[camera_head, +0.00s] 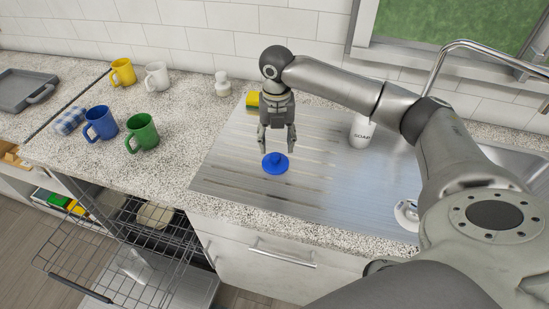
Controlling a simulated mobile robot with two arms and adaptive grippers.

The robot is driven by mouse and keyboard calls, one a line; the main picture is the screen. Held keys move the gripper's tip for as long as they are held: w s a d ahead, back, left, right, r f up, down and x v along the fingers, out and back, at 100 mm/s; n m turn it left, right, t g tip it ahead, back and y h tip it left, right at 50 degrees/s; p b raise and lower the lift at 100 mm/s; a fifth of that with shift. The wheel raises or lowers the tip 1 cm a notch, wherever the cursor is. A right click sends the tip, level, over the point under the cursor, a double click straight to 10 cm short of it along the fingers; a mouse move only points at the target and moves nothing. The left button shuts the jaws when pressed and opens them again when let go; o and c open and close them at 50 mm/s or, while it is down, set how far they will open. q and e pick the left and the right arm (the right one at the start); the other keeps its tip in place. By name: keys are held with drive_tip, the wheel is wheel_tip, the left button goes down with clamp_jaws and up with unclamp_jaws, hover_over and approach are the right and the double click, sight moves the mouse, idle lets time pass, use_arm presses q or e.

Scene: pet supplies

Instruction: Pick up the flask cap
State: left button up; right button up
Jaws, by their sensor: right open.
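A blue round cap with a raised knob, which looks like the flask cap (275,164), lies on the ribbed metal draining board (225,165). My right gripper (276,147) points down just above it, its two fingers apart. The fingertips are close to the cap, with nothing seen held between them. I cannot tell whether they touch it. My left gripper is not in view.
Yellow (123,72), white (157,75), blue (101,124) and green (142,132) mugs stand on the left counter. A soap bottle (361,132) stands near the sink (510,160). A yellow sponge (252,101) lies behind the gripper. An open dishwasher rack (110,265) is below.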

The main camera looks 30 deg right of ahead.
sight(276, 156)
drive_tip(key=shift+f, duration=0.4)
drive_tip(key=shift+w+f, duration=0.1)
drive_tip(key=shift+f, duration=0.25)
wheel_tip(276, 156, down, 4)
drive_tip(key=shift+f+p, duration=0.25)
drive_tip(key=shift+p, duration=0.7)
drive_tip(key=shift+f, duration=0.25)
drive_tip(key=shift+w, duration=0.1)
drive_tip(key=shift+c, duration=0.5)
drive_tip(key=c, duration=0.5)
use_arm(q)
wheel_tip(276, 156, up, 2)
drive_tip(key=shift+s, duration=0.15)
use_arm(e)
drive_tip(key=c, duration=0.3)
